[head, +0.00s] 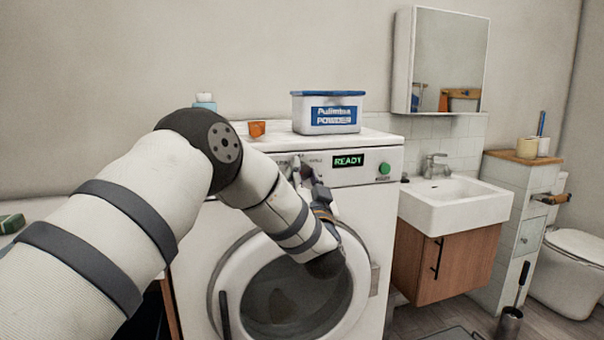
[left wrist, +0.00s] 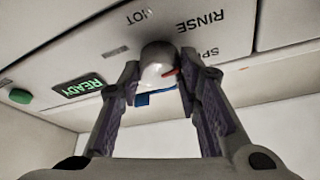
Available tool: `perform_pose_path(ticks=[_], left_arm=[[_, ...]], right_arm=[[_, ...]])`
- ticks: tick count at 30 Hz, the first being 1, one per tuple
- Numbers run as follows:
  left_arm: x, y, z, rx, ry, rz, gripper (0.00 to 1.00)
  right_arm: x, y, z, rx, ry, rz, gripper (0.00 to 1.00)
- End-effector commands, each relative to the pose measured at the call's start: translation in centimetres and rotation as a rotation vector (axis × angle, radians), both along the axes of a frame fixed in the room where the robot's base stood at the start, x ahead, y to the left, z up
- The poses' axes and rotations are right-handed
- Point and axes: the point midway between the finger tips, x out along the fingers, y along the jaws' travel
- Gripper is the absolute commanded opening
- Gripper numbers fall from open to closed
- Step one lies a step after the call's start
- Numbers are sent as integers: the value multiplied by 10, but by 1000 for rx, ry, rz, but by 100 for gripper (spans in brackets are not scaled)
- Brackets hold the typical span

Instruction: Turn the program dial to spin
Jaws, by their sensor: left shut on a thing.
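The program dial (left wrist: 157,66) is a rounded pale knob on the washing machine's front panel, with a red pointer mark. In the left wrist view the labels appear upside down: RINSE (left wrist: 201,22), a partly covered label starting "SP" (left wrist: 208,52), and HOT (left wrist: 136,16). The red mark points right, toward the side of the "SP" label. My left gripper (left wrist: 159,75) has one finger on each side of the dial and is shut on it. In the head view my left gripper (head: 300,168) is at the panel and largely hides the dial. My right gripper is out of view.
The washing machine (head: 385,215) has a READY display (head: 348,161), a green button (head: 384,168) and a round door (head: 230,270). A powder box (head: 328,112) and an orange cup (head: 257,129) stand on top. A sink (head: 455,205) is to the right.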

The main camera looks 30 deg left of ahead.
Motion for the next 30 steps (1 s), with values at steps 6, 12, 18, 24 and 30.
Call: perform_pose_path(ticks=[6, 12, 18, 24, 30], left_arm=[[-1, 0, 1, 136, 157, 0, 4], [-1, 1, 1, 252, 295, 1, 4], [-1, 1, 1, 350, 408, 2, 4], [-1, 2, 1, 418, 490, 2, 4], [-1, 2, 0, 458, 539, 2, 4]], right_arm=[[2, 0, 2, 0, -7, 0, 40], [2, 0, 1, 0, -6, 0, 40], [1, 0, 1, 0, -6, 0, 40], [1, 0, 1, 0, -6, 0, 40], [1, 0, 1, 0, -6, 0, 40]])
